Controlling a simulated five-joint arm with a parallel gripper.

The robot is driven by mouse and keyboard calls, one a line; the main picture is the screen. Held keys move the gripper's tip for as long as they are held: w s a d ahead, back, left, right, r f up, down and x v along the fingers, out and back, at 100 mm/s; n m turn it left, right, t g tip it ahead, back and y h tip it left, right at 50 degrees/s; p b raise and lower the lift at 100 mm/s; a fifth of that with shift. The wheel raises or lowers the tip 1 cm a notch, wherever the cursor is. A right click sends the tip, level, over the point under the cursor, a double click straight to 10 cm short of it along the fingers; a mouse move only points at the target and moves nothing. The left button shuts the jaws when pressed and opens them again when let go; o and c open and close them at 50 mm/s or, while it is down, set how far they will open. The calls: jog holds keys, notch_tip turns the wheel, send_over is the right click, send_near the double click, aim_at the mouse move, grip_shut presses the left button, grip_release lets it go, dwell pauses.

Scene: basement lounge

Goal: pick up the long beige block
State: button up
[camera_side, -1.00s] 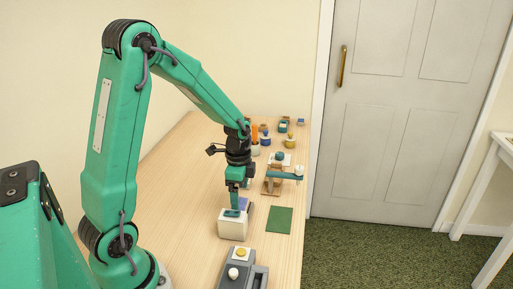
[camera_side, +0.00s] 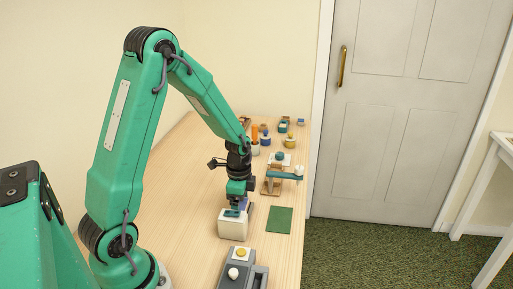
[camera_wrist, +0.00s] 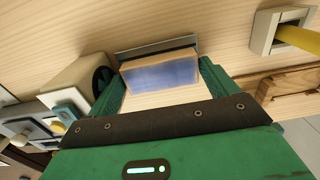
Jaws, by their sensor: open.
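In the wrist view, a block (camera_wrist: 160,73) with a beige top edge and a blue-violet face lies between my fingers; it looks like the long beige block. My gripper (camera_wrist: 162,78) is open, with one green finger on each side of it. I cannot tell whether either finger touches it. In the side view my gripper (camera_side: 238,207) points down just behind a white box (camera_side: 232,228) and partly hides the spot. Only a bluish sliver beside the box shows there.
The white box stands close to my left finger in the wrist view (camera_wrist: 76,84). A grey unit with a yellow knob (camera_side: 241,252), a green mat (camera_side: 280,220) and a wooden stand with a teal arm (camera_side: 282,176) are nearby. Several small items stand at the table's far end.

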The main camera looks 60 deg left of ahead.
jog(key=c, duration=0.7)
jog(key=shift+r, duration=0.2)
jog(key=shift+r, duration=4.85)
